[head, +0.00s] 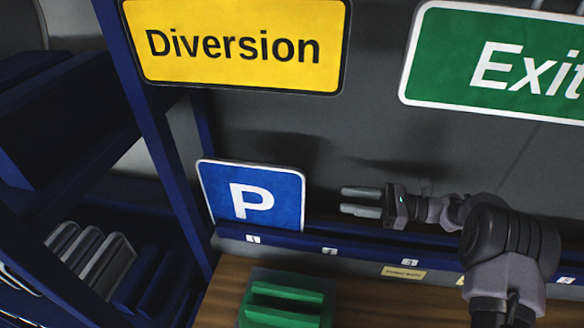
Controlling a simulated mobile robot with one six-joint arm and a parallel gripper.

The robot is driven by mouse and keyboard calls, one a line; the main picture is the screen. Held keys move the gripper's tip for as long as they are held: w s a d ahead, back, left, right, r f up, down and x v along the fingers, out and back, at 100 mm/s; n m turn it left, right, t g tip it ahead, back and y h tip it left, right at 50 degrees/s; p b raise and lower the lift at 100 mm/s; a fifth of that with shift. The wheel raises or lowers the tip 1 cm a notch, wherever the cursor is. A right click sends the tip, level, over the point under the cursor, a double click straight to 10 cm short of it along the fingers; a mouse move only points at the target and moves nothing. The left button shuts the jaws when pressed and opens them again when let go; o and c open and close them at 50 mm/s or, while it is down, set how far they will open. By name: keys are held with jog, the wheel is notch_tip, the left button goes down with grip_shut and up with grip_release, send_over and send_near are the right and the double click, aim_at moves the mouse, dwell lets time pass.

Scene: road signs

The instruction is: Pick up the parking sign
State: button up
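The parking sign (281,199) is a blue square with a white P and a white border. It stands upright, leaning slightly, behind the blue ledge at the centre left in the head view. My gripper (345,201) points left toward the sign's right edge, with a gap between them. Its two fingers are apart with nothing visible between them. No part of the sign is covered by the gripper, though the ledge meets its lower edge.
A yellow Diversion sign (240,72) and a green Exit sign (450,60) hang above. A blue ledge (300,239) with numbered labels runs below. A green slotted holder (285,303) sits on the wooden surface (222,290). A blue post (160,140) stands left of the sign.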

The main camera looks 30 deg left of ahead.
send_near(282, 191)
jog(key=x, duration=0.3)
jog(key=f+b+x, duration=0.1)
jog(key=x, duration=0.6)
jog(key=shift+w+a+f, duration=0.25)
jog(key=shift+w+a, duration=0.05)
jog(key=shift+a, duration=0.05)
jog(key=shift+d, duration=0.15)
jog(key=shift+c, duration=0.2)
grip_shut()
